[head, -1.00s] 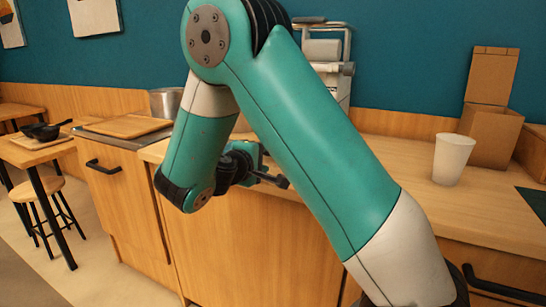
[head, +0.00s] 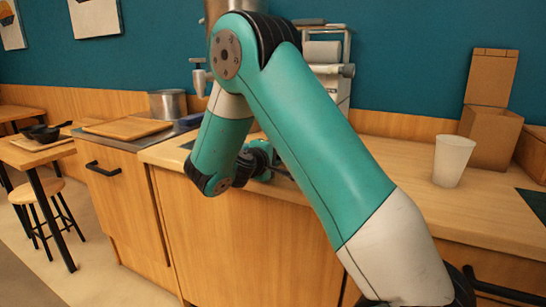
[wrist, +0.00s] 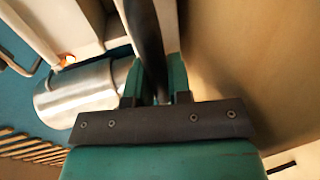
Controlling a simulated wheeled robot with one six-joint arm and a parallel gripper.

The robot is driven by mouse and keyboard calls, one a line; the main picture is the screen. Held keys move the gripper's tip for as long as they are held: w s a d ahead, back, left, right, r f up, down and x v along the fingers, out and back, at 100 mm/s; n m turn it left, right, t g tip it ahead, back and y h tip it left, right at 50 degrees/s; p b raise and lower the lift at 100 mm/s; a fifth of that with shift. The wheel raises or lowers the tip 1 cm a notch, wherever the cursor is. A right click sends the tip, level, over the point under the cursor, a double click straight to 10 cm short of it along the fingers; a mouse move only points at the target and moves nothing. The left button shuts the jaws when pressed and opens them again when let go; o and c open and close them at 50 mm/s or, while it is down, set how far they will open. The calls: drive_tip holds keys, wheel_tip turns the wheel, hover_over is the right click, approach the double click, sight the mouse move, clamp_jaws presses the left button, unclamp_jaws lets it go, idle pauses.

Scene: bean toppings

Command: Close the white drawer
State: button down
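My gripper (wrist: 155,82) shows in the wrist view with its two teal fingers a little apart. A long dark bar (wrist: 147,35) appears between them; I cannot tell whether they grip it or it lies beyond. In the head view my gripper is mostly hidden behind my arm, near the counter edge. No white drawer can be clearly made out. A white panel (wrist: 82,28) shows at the upper left of the wrist view, but I cannot tell whether it is part of the drawer.
A metal cylinder (wrist: 78,95) lies left of the fingers in the wrist view. A white machine (head: 335,88) stands on the counter behind my arm. A white cup (head: 453,162) and cardboard box (head: 490,137) stand at right. A wooden front with a black handle (head: 103,168) is at left.

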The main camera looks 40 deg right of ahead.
drive_tip(key=r+p+x, duration=0.1)
drive_tip(key=x, duration=0.3)
drive_tip(key=r+p+x, duration=0.1)
drive_tip(key=p+x, duration=0.1)
drive_tip(key=x, duration=0.3)
drive_tip(key=r+p+x, duration=0.1)
drive_tip(key=p+x, duration=0.1)
drive_tip(key=x, duration=0.2)
drive_tip(key=shift+w+d, duration=0.15)
drive_tip(key=shift+d, duration=0.3)
drive_tip(key=shift+w+d+f, duration=0.1)
drive_tip(key=shift+w+d, duration=0.2)
drive_tip(key=shift+d, duration=0.25)
drive_tip(key=c, duration=1.1)
unclamp_jaws()
drive_tip(key=shift+d, duration=0.2)
drive_tip(key=shift+o, duration=0.2)
drive_tip(key=shift+a, duration=0.1)
drive_tip(key=shift+a, duration=0.25)
drive_tip(key=v, duration=1.7)
drive_tip(key=shift+s+d+b, duration=0.1)
drive_tip(key=shift+b, duration=0.3)
